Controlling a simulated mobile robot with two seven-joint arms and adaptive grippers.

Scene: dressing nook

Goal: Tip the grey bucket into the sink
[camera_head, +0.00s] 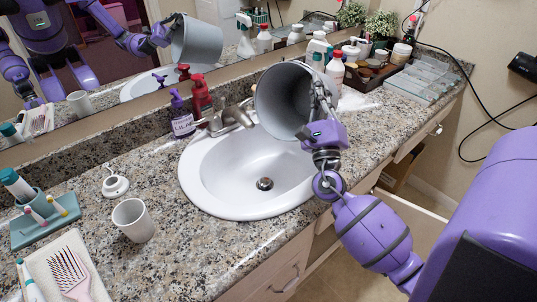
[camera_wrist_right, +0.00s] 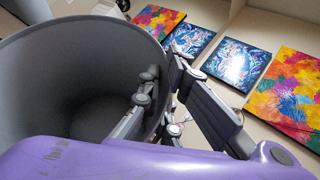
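The grey bucket (camera_head: 283,98) is held above the right back part of the white sink (camera_head: 225,170). My right gripper (camera_head: 321,98) is shut on the bucket's rim at the right. In the right wrist view, the fingers (camera_wrist_right: 160,95) lie on either side of the bucket wall (camera_wrist_right: 85,85). The basin looks empty, with its drain uncovered. My left gripper shows at most as a reflection in the mirror.
The faucet (camera_head: 228,119) stands behind the sink, left of the bucket. Soap bottles (camera_head: 182,117) are beside it. A white cup (camera_head: 133,220) and a brush (camera_head: 70,272) are on the left counter. Bottles (camera_head: 335,72) and clear trays (camera_head: 420,80) stand behind and right.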

